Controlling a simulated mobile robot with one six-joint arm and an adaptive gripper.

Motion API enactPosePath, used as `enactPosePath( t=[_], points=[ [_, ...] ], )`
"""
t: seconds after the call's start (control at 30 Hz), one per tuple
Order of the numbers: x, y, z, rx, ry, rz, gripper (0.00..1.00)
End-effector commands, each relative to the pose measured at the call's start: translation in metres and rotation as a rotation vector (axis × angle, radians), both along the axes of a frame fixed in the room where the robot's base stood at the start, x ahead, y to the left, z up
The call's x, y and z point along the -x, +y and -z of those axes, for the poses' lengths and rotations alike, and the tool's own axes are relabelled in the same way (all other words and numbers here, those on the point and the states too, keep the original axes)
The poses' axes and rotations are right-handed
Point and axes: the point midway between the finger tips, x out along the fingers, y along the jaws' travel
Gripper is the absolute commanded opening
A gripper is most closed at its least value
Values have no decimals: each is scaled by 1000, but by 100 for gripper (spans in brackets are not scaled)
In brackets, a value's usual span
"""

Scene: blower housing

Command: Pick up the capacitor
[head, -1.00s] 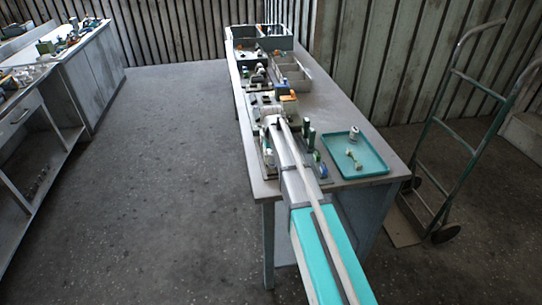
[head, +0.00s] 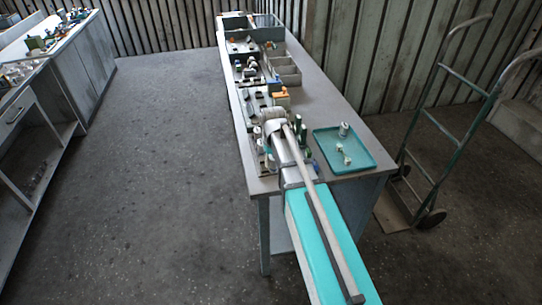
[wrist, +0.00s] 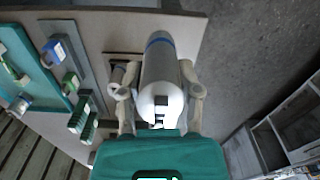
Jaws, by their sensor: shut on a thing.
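The capacitor is the pale silver-white cylinder (wrist: 160,68) with a blue band, seen large in the wrist view. Its rounded near end faces my gripper (wrist: 159,82). One finger lies along each side of it, and my gripper is shut on it. I cannot tell from the wrist view whether its far end is clear of the bench. In the head view my gripper is over the near part of the long bench (head: 318,110), largely hidden by my own arm.
A teal tray (head: 360,166) with small pale parts lies on the bench right of my arm. Green upright parts (wrist: 81,120) and a blue part (wrist: 55,51) stand on a fixture beside the gripper. Grey bins (head: 284,70) are farther back. A hand truck (head: 447,130) stands right of the bench.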

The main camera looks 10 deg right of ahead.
Motion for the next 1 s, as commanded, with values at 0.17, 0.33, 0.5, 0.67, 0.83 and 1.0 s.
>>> enactPosePath(
  t=[0.17, 0.33, 0.5, 0.67, 0.83, 1.0],
  points=[
    [4, 0, -2, 0, 0, 0, 11],
    [4, 0, -1, 0, 0, 0, 11],
    [4, 0, -1, 0, 0, 0, 11],
    [4, 0, -1, 0, 0, 0, 11],
    [4, 0, 4, 0, 0, 0, 11],
    [4, 0, 18, 0, 0, 0, 11]
  ],
)
